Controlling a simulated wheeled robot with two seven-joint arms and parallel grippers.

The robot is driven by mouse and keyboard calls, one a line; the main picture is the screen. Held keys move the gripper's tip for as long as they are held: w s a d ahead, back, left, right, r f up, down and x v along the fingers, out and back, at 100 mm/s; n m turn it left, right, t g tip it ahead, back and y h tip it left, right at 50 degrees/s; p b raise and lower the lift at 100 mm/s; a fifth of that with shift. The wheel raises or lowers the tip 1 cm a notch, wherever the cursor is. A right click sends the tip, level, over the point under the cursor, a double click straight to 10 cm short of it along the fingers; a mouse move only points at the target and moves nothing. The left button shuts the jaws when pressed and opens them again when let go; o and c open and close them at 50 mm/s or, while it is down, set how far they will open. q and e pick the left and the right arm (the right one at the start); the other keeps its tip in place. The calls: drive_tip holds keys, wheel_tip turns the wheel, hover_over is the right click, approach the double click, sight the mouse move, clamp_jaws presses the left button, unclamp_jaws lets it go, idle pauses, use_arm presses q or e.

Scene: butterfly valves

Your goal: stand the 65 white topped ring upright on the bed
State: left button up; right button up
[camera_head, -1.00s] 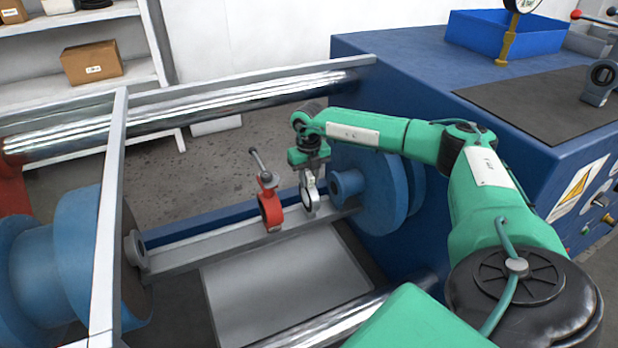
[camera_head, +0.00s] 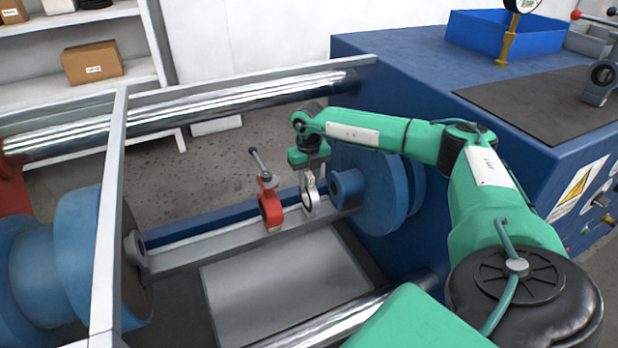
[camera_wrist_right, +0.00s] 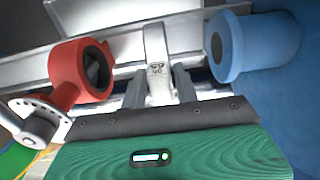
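The white topped ring (camera_head: 309,197) stands upright on the grey bed rail (camera_head: 215,246), between the red clamp-like valve piece and the blue hub. In the right wrist view its pale narrow edge (camera_wrist_right: 157,62) shows between the two fingers. My right gripper (camera_wrist_right: 160,84) is directly above the ring, fingers down on either side of it. A narrow gap shows beside the ring on each side, so the gripper looks open around it. The ring's lower end is partly hidden in the wrist view. My left gripper is not in view.
A red valve piece (camera_head: 269,205) with a lever stands on the rail just left of the ring. A blue hub and flange (camera_head: 372,188) are close on the right. A pale plate (camera_head: 290,285) lies in front. The rail's left stretch is clear.

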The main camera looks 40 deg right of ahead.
drive_tip(key=o, duration=0.4)
drive_tip(key=shift+r, duration=0.3)
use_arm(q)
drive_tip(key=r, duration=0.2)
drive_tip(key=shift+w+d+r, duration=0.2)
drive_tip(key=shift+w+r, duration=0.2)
use_arm(e)
wheel_tip(320, 180, up, 13)
drive_tip(key=shift+r, duration=0.1)
